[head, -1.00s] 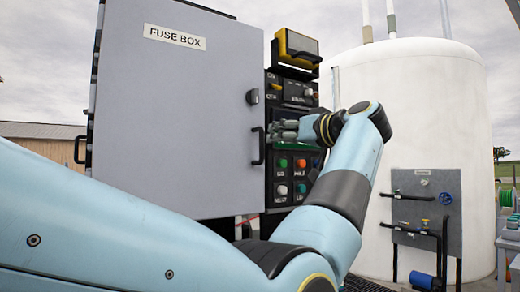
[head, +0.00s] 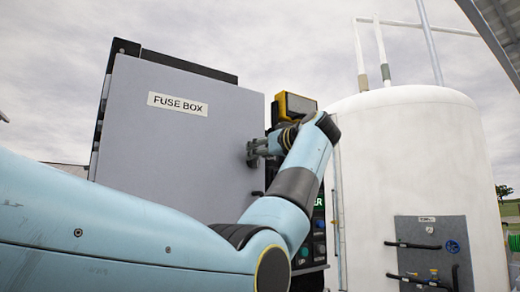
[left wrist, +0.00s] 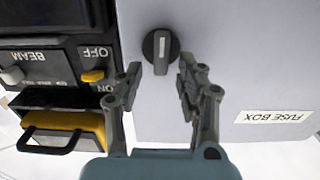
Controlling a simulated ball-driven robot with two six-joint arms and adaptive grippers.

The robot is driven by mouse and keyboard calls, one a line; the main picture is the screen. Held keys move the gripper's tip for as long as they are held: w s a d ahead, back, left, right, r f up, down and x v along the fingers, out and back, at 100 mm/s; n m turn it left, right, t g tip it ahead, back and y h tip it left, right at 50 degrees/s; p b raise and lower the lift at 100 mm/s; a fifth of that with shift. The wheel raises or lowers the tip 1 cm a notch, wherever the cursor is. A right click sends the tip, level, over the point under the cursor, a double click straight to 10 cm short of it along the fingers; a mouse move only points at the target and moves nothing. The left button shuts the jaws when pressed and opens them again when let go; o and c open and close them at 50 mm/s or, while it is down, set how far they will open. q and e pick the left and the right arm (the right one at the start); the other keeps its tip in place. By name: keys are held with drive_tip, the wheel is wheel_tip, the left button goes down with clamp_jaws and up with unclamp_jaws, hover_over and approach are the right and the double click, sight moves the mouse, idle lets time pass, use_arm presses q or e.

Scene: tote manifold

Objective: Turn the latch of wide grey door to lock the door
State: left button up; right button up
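The wide grey door (head: 180,150) is the fuse box door, with a "FUSE BOX" label, and it looks shut. Its latch is a dark round knob (left wrist: 160,47) with a lighter bar, upright in the left wrist view. My left gripper (left wrist: 160,80) is open and empty. Its fingertips lie on either side of the space just below the latch in the left wrist view, apart from the knob. In the head view my left gripper (head: 250,153) is at the door's right edge and hides the latch. My right gripper is not in view.
A control panel with a yellow-framed unit (head: 294,106) stands just right of the door. A white tank (head: 410,160) stands further right.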

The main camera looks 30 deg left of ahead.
use_arm(q)
drive_tip(key=shift+a, duration=0.15)
clamp_jaws()
drive_tip(key=shift+n, duration=0.3)
drive_tip(key=n, duration=0.5)
drive_tip(key=s+f+n+p, duration=0.1)
drive_tip(key=n, duration=0.5)
drive_tip(key=f+n, duration=0.1)
drive_tip(key=n, duration=0.5)
drive_tip(key=shift+s+a, duration=0.35)
idle(0.4)
